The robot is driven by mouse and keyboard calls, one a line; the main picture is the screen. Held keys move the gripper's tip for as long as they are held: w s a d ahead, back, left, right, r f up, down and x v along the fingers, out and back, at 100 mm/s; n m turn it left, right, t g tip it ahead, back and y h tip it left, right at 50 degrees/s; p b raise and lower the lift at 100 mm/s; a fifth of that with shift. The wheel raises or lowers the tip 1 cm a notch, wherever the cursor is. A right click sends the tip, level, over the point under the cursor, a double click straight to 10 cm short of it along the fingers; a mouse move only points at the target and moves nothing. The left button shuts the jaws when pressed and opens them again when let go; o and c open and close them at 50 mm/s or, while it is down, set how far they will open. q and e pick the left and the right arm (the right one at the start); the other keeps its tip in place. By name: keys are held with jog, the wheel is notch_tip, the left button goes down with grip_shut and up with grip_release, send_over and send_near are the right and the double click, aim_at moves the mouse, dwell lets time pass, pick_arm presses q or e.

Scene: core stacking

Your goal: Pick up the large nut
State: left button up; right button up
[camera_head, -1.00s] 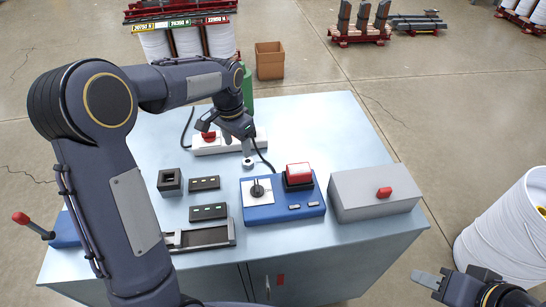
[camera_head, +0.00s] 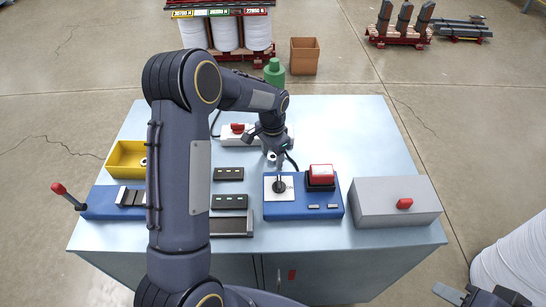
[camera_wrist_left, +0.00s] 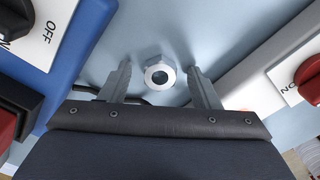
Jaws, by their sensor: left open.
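The large nut (camera_head: 272,156) is a small silver ring on the light blue table, between the white switch box and the blue switch box. In the left wrist view the nut (camera_wrist_left: 159,74) lies between and slightly ahead of the two fingertips, with a gap on each side. My left gripper (camera_head: 269,148) is open and empty, pointing down close to the nut; it also shows in the left wrist view (camera_wrist_left: 159,82). My right gripper (camera_head: 449,293) is at the lower right, off the table; its jaw opening is not clear.
The blue switch box (camera_head: 303,210) with a knob and red button stands in front of the nut. The white switch box (camera_head: 229,135) is behind. A grey box (camera_head: 396,203) stands right. A yellow bin (camera_head: 124,158) and lever unit (camera_head: 100,203) are left. The back right table is clear.

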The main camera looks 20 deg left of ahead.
pick_arm(q)
jog(key=c, duration=1.1)
jog(key=shift+r, duration=0.1)
